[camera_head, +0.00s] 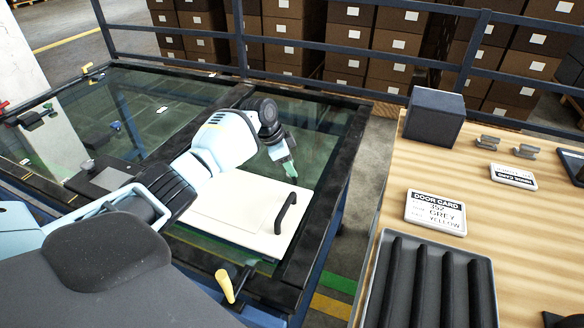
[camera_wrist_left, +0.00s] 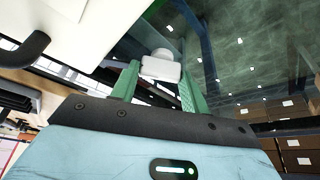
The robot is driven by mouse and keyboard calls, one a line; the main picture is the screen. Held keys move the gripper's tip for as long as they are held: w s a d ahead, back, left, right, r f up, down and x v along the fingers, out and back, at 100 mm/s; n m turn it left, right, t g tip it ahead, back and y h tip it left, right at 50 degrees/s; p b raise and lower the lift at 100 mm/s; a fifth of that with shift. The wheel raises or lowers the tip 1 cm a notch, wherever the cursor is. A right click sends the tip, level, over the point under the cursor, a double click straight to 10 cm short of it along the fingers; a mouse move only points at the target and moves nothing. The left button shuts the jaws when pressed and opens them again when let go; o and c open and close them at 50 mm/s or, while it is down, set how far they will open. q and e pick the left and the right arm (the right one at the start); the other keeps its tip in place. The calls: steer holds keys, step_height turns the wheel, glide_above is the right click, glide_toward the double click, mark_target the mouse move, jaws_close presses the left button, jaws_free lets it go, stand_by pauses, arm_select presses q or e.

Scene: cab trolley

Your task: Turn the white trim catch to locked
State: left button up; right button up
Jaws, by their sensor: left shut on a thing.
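The white trim catch (camera_wrist_left: 161,68) shows in the left wrist view between the two green fingers of my left gripper (camera_wrist_left: 163,84). The fingers are shut on it. In the head view my left gripper (camera_head: 289,168) points down at the far edge of the cream trim panel (camera_head: 222,212), and the catch is too small or hidden there to make out how it is turned. The panel lies on the glass inside the dark frame and has a black handle (camera_head: 286,212). My right gripper is not in view.
A yellow catch (camera_head: 226,287) sits on the near frame edge. A wooden table at right holds a grey ribbed tray (camera_head: 480,285), a door card (camera_head: 436,211), a dark box (camera_head: 434,117) and metal clips. A blue rail and stacked cartons stand behind.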

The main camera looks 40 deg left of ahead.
arm_select(q)
steer(key=m+b, duration=0.1)
steer(key=m+g+b, duration=0.1)
steer(key=m+b, duration=0.1)
steer(key=shift+w+a+f+m+h, duration=0.1)
steer(key=shift+f+m+h, duration=0.1)
steer(key=shift+m+h, duration=0.15)
steer(key=shift+r+m+g+h+b, duration=0.1)
steer(key=shift+m+g+h+b, duration=0.3)
steer(key=shift+m+b, duration=0.7)
steer(key=shift+r+m+g, duration=0.1)
steer(key=shift+m+g, duration=0.2)
steer(key=shift+m, duration=0.15)
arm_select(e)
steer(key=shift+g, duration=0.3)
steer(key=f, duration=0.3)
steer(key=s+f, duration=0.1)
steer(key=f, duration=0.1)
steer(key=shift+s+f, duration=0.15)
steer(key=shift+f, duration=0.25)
arm_select(q)
steer(key=shift+y, duration=0.25)
steer(key=o, duration=1)
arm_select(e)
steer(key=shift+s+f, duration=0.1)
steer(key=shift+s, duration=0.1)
arm_select(q)
steer(key=shift+v, duration=3.95)
